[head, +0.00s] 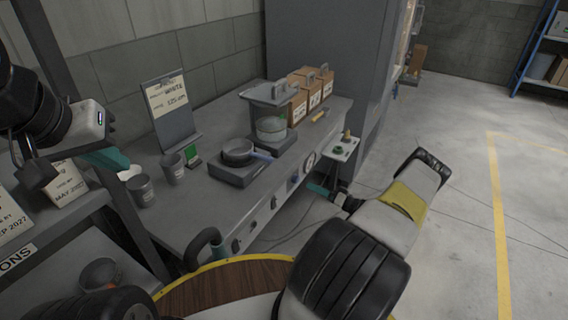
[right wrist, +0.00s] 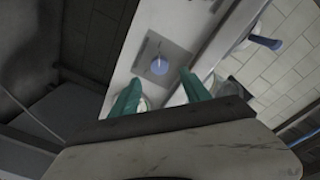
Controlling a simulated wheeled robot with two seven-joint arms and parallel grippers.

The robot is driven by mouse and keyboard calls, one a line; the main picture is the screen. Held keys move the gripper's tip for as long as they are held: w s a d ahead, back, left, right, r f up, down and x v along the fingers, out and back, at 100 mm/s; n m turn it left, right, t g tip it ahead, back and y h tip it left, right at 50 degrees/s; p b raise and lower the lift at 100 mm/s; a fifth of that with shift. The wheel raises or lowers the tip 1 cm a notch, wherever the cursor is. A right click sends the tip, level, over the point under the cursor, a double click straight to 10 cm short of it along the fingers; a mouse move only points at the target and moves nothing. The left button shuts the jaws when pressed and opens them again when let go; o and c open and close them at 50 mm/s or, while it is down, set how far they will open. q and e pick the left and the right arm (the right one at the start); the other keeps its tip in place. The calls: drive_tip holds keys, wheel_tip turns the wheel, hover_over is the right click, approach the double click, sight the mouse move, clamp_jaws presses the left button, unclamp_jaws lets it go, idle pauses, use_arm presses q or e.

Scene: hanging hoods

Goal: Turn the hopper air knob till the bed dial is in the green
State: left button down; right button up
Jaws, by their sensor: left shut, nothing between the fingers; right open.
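In the right wrist view a round blue knob (right wrist: 159,66) sits on a square grey plate (right wrist: 178,50) on a pale panel. My right gripper (right wrist: 160,77) is open, its teal fingertips either side of the knob in the picture; I see no contact. In the head view my right gripper (head: 318,188) is low beside the bench front. A round white dial (head: 309,162) is on the bench front, too small to read. A pale round part (right wrist: 146,102) shows partly behind a finger in the wrist view. My left gripper (head: 106,158) is shut and empty at the left.
The bench (head: 215,205) bears a black pan (head: 237,150), a hooded glass vessel (head: 271,125), boxes (head: 318,90) and grey cups. Open floor lies right.

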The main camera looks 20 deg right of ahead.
sight(298, 181)
drive_tip(key=x, duration=0.7)
drive_tip(key=shift+w+a+f, duration=0.1)
drive_tip(key=shift+w+a, duration=0.1)
drive_tip(key=shift+w, duration=0.1)
drive_tip(key=shift+c, duration=0.2)
clamp_jaws()
